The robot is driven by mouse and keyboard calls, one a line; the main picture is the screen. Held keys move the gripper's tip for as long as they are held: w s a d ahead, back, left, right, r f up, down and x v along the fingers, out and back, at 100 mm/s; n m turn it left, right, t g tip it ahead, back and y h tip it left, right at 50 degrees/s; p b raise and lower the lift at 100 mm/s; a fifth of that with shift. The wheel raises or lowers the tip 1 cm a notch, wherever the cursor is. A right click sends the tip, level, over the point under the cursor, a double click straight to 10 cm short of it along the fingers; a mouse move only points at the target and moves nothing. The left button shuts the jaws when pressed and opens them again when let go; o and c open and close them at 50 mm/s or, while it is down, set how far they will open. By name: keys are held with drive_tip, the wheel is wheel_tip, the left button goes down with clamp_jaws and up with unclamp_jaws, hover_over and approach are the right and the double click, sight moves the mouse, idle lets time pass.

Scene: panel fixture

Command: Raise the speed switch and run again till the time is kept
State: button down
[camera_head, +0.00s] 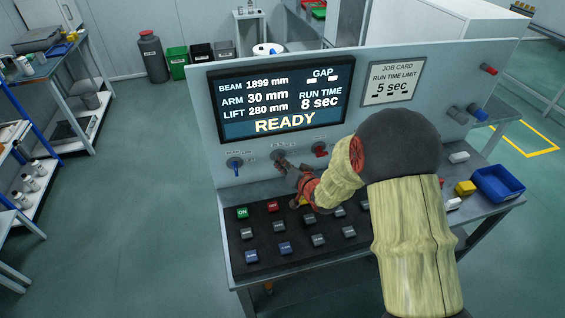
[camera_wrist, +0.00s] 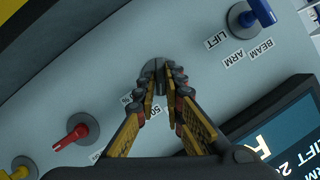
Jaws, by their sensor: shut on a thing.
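The speed switch is a grey knob on a round plate (camera_wrist: 153,66) with a partly hidden label showing "50" and "%". In the head view its plate (camera_head: 278,154) is on the upright panel below the screen. My gripper (camera_wrist: 161,84) is shut on the knob, one finger on each side, hiding much of it. The screen (camera_head: 280,100) reads BEAM 1899 mm, ARM 30 mm, LIFT 280 mm, GAP with dashes, RUN TIME 8 sec and READY. The job card (camera_head: 392,83) reads RUN TIME LIMIT 5 sec. A green ON button (camera_head: 242,212) is on the sloped black keypad.
A blue selector (camera_head: 236,165) is left of the gripped switch and a red one (camera_head: 320,150) is right of it. A yellow knob (camera_wrist: 19,173) shows at the wrist view's edge. Several keypad buttons lie below my arm. A blue bin (camera_head: 498,183) stands at the right.

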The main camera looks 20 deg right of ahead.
drive_tip(key=shift+m+y+p, duration=0.4)
drive_tip(key=shift+m+y, duration=0.1)
drive_tip(key=shift+m, duration=0.4)
drive_tip(key=c, duration=1.9)
unclamp_jaws()
drive_tip(key=shift+f, duration=0.1)
drive_tip(key=shift+d, duration=0.1)
drive_tip(key=v, duration=1.2)
drive_tip(key=shift+f, duration=0.2)
